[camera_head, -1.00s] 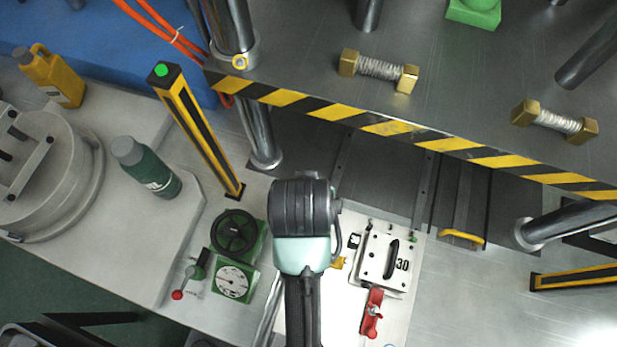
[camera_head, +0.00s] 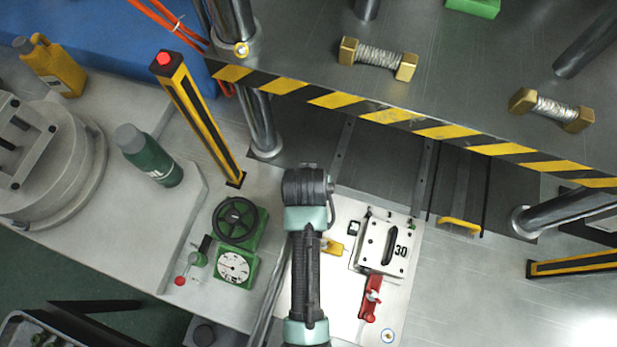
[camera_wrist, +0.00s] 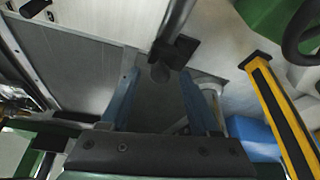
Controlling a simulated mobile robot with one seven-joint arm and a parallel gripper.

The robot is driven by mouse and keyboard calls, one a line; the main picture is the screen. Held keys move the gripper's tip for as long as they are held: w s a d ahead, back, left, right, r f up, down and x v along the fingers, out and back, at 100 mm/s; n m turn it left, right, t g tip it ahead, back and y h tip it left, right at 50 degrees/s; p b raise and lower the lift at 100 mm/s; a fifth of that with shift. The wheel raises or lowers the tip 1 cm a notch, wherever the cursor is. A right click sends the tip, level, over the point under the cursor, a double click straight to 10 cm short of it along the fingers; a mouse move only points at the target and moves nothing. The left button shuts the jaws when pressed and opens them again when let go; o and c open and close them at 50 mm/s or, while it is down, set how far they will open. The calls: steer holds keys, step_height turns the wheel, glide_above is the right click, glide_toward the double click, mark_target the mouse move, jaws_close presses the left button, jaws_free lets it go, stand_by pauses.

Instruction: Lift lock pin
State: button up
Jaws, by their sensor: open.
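I cannot single out a lock pin for certain. A white block marked 30 (camera_head: 384,245) lies on a white plate (camera_head: 340,300) on the bench, with a small yellow part (camera_head: 333,247) at its left and a red clamp-like part (camera_head: 370,298) below it. My arm stands just left of these parts in the head view and hides some of the plate. My gripper (camera_wrist: 158,90) shows only in the wrist view, as two spread blue fingers. Nothing is held between them. A steel column (camera_wrist: 174,22) with a dark foot is seen beyond the fingertips.
A press edge with yellow and black stripes (camera_head: 390,115) crosses above the bench on steel columns (camera_head: 262,125). A yellow post (camera_head: 200,120) with a red light stands left of my arm. A green gauge (camera_head: 235,267) and black handwheel (camera_head: 237,219) sit lower left.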

jaws_close()
stand_by(1.4)
